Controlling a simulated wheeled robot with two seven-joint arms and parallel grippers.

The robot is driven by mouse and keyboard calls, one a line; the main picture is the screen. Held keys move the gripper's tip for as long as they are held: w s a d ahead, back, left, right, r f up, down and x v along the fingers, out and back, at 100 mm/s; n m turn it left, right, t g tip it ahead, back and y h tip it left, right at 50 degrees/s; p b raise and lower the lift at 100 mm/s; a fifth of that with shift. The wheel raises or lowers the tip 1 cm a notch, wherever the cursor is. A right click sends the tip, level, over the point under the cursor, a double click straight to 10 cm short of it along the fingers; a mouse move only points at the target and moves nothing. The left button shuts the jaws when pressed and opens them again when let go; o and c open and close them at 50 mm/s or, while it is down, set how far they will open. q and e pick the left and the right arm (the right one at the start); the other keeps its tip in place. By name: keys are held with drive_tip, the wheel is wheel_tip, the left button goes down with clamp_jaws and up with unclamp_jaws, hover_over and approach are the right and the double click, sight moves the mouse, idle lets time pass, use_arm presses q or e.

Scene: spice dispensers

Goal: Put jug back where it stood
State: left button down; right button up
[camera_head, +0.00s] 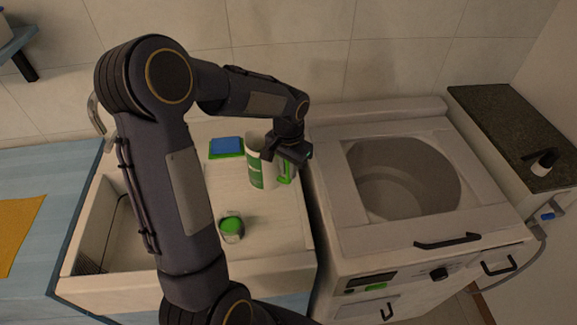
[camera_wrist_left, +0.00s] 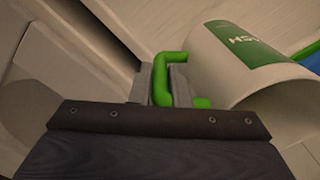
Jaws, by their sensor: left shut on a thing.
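A white jug (camera_head: 256,165) with a green label and a green handle is on the white sink unit's right side, close to the washing machine. Its handle (camera_head: 286,172) points right. My left gripper (camera_head: 290,156) is shut on the green handle. The left wrist view shows the fingers (camera_wrist_left: 162,86) on both sides of the handle and the jug body (camera_wrist_left: 245,65) to their right. I cannot tell whether the jug's base touches the surface. My right gripper is not in view.
A blue sponge on a green base (camera_head: 226,147) lies behind and left of the jug. A small green-topped container (camera_head: 231,228) stands in front. The open top-loading washing machine (camera_head: 350,235) is at the right. The wall is behind.

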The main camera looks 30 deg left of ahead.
use_arm(q)
drive_tip(key=shift+r, duration=0.1)
drive_tip(key=c, duration=1.4)
unclamp_jaws()
drive_tip(key=shift+f, duration=0.2)
drive_tip(key=shift+o, duration=0.2)
drive_tip(key=shift+r, duration=0.1)
wheel_tip(320, 180, up, 12)
drive_tip(key=shift+f+b, duration=0.15)
drive_tip(key=shift+b, duration=0.2)
drive_tip(key=shift+s+d+r, duration=0.1)
drive_tip(key=shift+s+r, duration=0.1)
drive_tip(key=shift+r, duration=0.05)
drive_tip(key=s+d+f+n+t+h, duration=0.1)
drive_tip(key=s+d, duration=0.3)
drive_tip(key=s, duration=0.6)
drive_tip(key=s+d+f+n+t+h, duration=0.1)
drive_tip(key=s+d+t, duration=0.3)
drive_tip(key=s, duration=0.6)
drive_tip(key=shift+s+d+n+t+h, duration=0.3)
drive_tip(key=shift+d+n+h, duration=0.1)
drive_tip(key=shift+h, duration=0.5)
